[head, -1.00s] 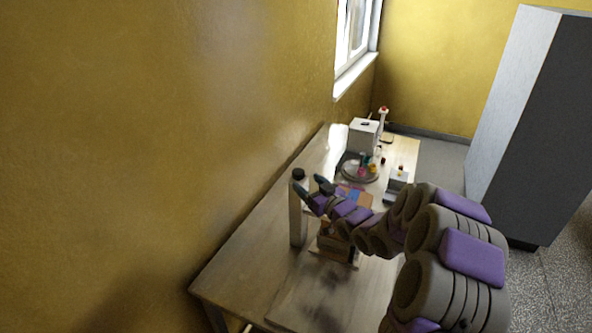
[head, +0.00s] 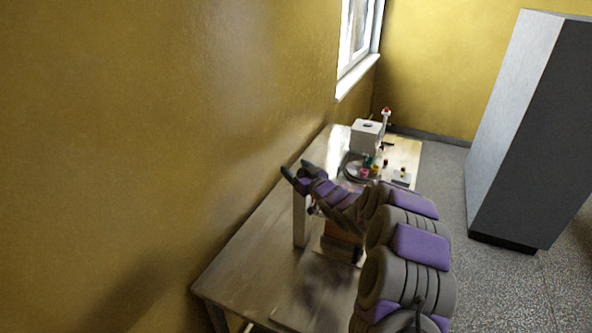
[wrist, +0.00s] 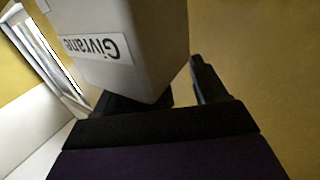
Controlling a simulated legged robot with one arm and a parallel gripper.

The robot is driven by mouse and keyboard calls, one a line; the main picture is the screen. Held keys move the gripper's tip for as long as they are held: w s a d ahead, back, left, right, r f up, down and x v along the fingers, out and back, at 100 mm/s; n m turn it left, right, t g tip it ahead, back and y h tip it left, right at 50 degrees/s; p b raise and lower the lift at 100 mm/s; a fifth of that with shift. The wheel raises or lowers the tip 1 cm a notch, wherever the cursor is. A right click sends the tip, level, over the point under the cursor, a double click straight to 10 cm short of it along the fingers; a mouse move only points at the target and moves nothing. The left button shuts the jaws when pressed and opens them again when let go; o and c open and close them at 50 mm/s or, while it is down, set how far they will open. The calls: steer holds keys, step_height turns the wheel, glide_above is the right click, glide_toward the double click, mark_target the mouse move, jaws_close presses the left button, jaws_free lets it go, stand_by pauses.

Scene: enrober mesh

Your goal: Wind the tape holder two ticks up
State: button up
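A pale upright post (head: 300,222) stands on the near table by the wall. My gripper (head: 296,170) is at the top of this post and hides it in the head view. In the wrist view a pale box-like body with a label reading "Givrane" (wrist: 98,48) fills the upper left, close to my gripper (wrist: 170,92). Its lower corner covers part of the left finger. The fingers stand apart, with a gap to the right finger; I cannot tell whether they touch the body. I cannot make out the tape holder or any tick marks for certain.
A brown boxy thing (head: 341,243) stands beside the post, partly behind my arm. Further back are a white box (head: 367,136), a round tray (head: 352,171) with small coloured items, and a red-topped stand (head: 386,115). The table's (head: 235,275) near left is clear. The yellow wall is close.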

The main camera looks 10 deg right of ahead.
steer(key=shift+s+d, duration=0.1)
steer(key=shift+d, duration=0.85)
steer(key=shift+c, duration=0.8)
steer(key=shift+d, duration=0.1)
steer(key=shift+c, duration=1.5)
steer(key=shift+a, duration=0.65)
steer(key=c, duration=0.4)
steer(key=shift+d, duration=0.3)
steer(key=shift+c, duration=0.5)
steer(key=shift+p, duration=0.3)
steer(key=shift+a+r+n+g+y+p, duration=0.1)
steer(key=shift+n+g+y+p, duration=0.25)
steer(key=shift+p, duration=0.5)
